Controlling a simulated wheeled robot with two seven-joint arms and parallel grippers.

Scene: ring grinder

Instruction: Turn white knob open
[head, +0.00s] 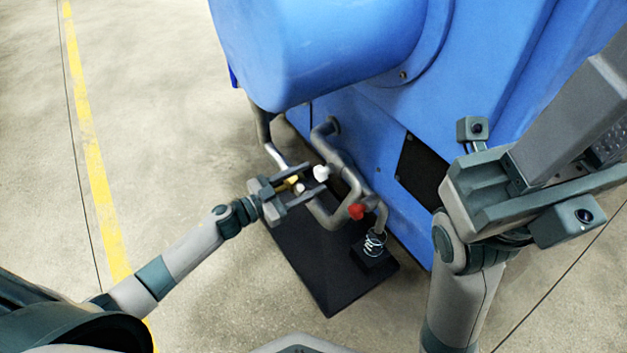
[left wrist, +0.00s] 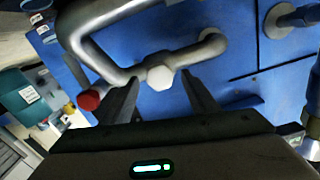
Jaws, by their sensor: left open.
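The white knob (head: 321,173) is on a grey bent pipe (head: 328,217) beside the blue machine. In the left wrist view the white knob (left wrist: 160,78) shows as a hexagonal cap facing me, in line with the gap between the fingers. My left gripper (head: 308,183) is open, its fingertips close to the white knob; I cannot tell whether they touch it. The left wrist view shows its two fingers (left wrist: 163,90) spread, one to each side of the knob.
A red knob (head: 357,211) is on the piping to the right of the white one. The blue machine (head: 345,45) rises behind the pipes. A black base plate (head: 325,275) lies below them. The concrete floor at left is clear, with a yellow line (head: 97,180).

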